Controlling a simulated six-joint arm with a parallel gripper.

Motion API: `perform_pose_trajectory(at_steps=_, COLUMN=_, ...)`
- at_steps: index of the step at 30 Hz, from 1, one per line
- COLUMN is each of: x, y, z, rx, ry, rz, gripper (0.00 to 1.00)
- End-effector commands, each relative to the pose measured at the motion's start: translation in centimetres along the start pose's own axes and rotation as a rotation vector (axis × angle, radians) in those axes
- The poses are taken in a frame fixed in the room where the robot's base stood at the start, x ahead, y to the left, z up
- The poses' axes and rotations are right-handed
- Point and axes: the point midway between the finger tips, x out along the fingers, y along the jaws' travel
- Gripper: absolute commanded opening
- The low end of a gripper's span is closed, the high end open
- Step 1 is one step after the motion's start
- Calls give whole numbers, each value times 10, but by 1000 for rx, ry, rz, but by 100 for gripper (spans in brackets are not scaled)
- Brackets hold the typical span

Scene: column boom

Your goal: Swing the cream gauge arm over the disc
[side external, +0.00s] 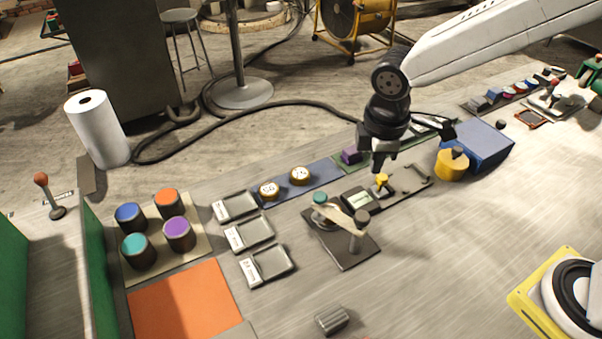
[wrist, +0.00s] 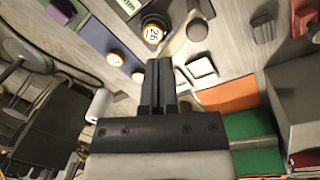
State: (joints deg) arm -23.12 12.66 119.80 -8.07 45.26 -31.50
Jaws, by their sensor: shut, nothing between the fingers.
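The cream gauge arm (side external: 338,215) stands on a dark square base (side external: 345,250), reaching from a dark post (side external: 361,219) to a teal-topped knob (side external: 320,198). A round dark-rimmed disc with a pale marked face (wrist: 154,30) shows near the arm's knob end in the wrist view. I cannot tell exactly how far the arm lies over it. My gripper (side external: 378,167) is shut and empty, up behind and right of the gauge, close above a yellow-topped knob (side external: 381,183). Its closed fingers (wrist: 160,65) also show in the wrist view.
Two gold round pieces (side external: 269,190) lie on a blue strip behind. Three grey trays (side external: 248,234) stand left of the gauge, and a ribbed grey block (side external: 331,320) lies in front. A blue box (side external: 482,145) and yellow cylinder (side external: 452,164) stand right.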

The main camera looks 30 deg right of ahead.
Motion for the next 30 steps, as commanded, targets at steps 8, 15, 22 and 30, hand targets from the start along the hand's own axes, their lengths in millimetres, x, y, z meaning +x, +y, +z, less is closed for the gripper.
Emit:
perform_pose_trajectory(at_steps=8, x=12, y=-42, z=-89, rx=-590, ry=-98, rz=13, gripper=0)
perform_pose_trajectory(at_steps=15, x=19, y=-70, z=-126, rx=-869, ry=-150, rz=21, gripper=0)
perform_pose_trajectory(at_steps=22, x=20, y=-74, z=-131, rx=-910, ry=-159, rz=23, gripper=0)
perform_pose_trajectory(at_steps=30, x=29, y=-73, z=-129, rx=-906, ry=-159, rz=22, gripper=0)
